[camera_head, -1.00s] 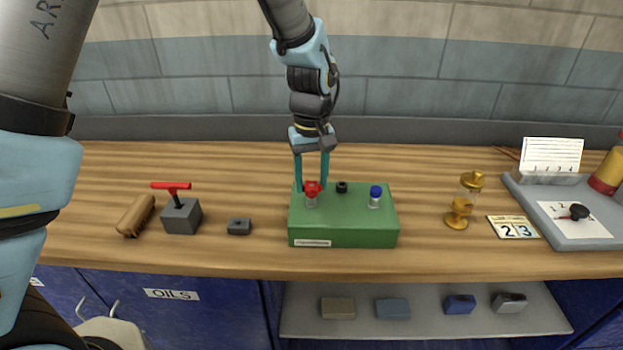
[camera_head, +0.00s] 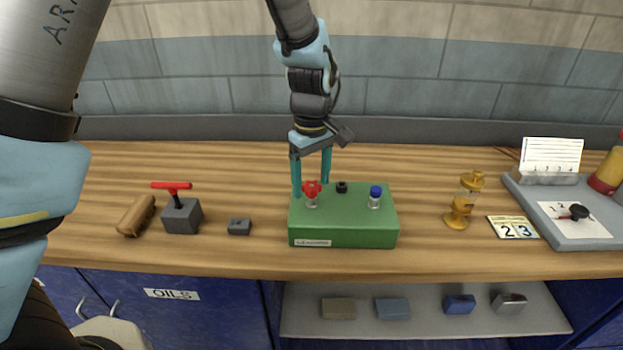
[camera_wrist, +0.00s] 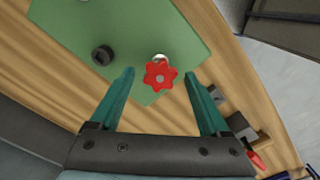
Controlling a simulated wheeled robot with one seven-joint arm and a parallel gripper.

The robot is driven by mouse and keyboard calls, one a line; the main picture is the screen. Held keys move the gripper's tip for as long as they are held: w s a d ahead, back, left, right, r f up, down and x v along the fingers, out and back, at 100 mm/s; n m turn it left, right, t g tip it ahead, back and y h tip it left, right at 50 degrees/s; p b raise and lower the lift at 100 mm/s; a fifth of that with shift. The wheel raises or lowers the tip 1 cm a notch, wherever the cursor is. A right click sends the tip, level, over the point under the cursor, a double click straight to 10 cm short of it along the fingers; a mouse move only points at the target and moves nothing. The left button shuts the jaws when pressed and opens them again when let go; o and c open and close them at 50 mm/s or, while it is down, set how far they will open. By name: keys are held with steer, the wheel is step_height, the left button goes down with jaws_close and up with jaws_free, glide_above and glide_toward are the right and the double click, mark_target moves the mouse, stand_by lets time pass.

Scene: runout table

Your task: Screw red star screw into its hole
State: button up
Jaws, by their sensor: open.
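The red star screw (camera_head: 312,188) stands upright in the front-left part of the green block (camera_head: 345,237), on a pale metal collar. In the wrist view the red star head (camera_wrist: 160,76) lies between and just beyond my fingertips, with a gap on both sides. My gripper (camera_head: 312,190) is open, its two teal fingers pointing down around the screw; it also shows in the wrist view (camera_wrist: 160,72). I see no finger touching the head. How deep the screw sits in its hole is hidden.
On the same block are a black knob (camera_head: 342,187) and a blue-capped screw (camera_head: 375,196). A grey block with a red T-handle (camera_head: 181,216), a small grey block (camera_head: 239,227) and a brush (camera_head: 136,216) stand left. A brass oiler (camera_head: 463,203) stands right.

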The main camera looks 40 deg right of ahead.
steer(key=n, duration=0.6)
steer(key=shift+n, duration=0.4)
steer(key=n, duration=1.2)
steer(key=shift+n, duration=0.3)
steer(key=n, duration=0.5)
jaws_close()
steer(key=m, duration=0.4)
